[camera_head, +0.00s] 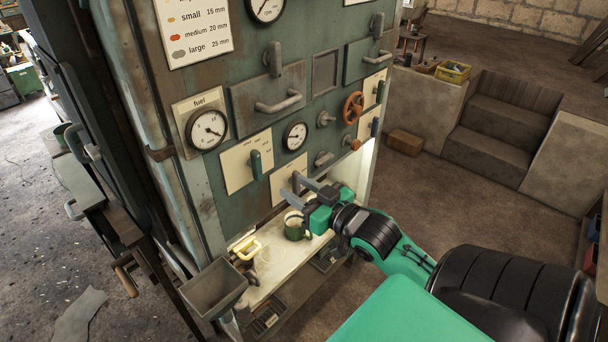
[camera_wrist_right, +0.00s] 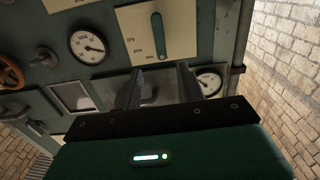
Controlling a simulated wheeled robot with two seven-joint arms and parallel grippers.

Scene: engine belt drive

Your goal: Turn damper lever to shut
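A cream plate (camera_head: 237,176) on the machine's front carries a green lever (camera_head: 255,164), standing about upright. Its small lettering is too faint to read as the damper. The lever also shows in the right wrist view (camera_wrist_right: 159,35), which appears upside down. My left gripper is not in view.
The fuel gauge (camera_head: 207,129) and a smaller gauge (camera_head: 295,137) flank the first lever. A door handle (camera_head: 279,102) sticks out above it. An orange wheel (camera_head: 353,108) is to the right. A green mug (camera_head: 297,228) stands on the shelf (camera_head: 272,262) below my gripper.

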